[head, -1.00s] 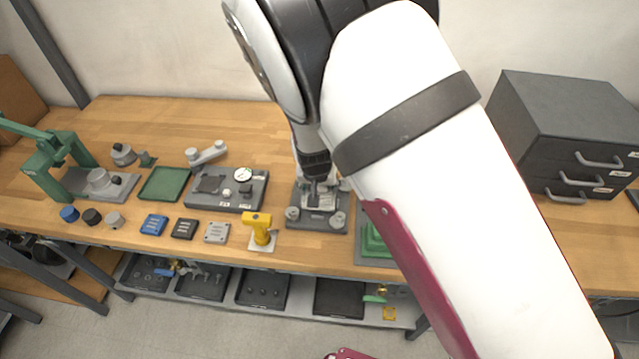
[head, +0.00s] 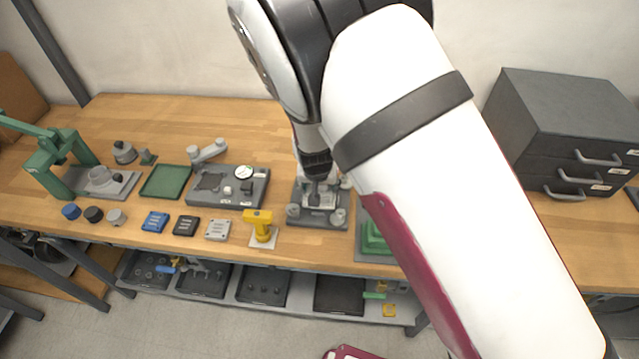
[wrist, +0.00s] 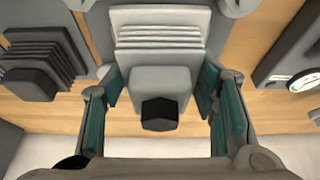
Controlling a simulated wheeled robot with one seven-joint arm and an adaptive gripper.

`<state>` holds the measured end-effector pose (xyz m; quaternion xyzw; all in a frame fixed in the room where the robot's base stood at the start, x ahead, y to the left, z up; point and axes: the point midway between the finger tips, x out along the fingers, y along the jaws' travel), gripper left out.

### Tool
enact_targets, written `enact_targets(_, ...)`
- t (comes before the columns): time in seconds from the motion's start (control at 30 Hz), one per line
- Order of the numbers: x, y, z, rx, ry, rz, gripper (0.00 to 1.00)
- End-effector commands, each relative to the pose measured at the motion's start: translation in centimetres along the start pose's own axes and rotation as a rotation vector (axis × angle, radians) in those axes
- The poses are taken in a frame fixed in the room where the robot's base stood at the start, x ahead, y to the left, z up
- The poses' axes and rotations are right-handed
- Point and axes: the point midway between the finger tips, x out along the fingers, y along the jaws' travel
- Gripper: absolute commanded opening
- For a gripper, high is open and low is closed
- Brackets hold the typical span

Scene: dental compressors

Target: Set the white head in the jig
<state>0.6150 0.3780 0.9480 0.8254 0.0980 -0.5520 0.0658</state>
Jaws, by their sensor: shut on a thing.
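My gripper (wrist: 162,108) has teal pads on both sides of the white head (wrist: 156,78) and is shut on it. The head is a pale ribbed block with a black angular piece on its near end in the wrist view. In the head view, my gripper (head: 317,180) is over the jig (head: 318,222), a dark grey plate with round grey knobs at its front corners. The white head shows only as a small pale patch between the knobs there. My arm hides part of this area, and I cannot tell whether the head touches the jig.
A dark ribbed block (wrist: 38,62) stands close at the left in the wrist view. A gauge fixture (head: 228,190) and a yellow tool (head: 260,226) are left of the jig. A green stepped piece (head: 374,238) is at its right. Grey drawers (head: 565,130) stand far right.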

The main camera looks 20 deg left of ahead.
Motion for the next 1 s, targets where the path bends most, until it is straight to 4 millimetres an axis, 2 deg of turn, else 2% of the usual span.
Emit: enact_targets(1.0, 0.67, -0.01, 0.13, 0.001, 0.003, -0.001, 0.02)
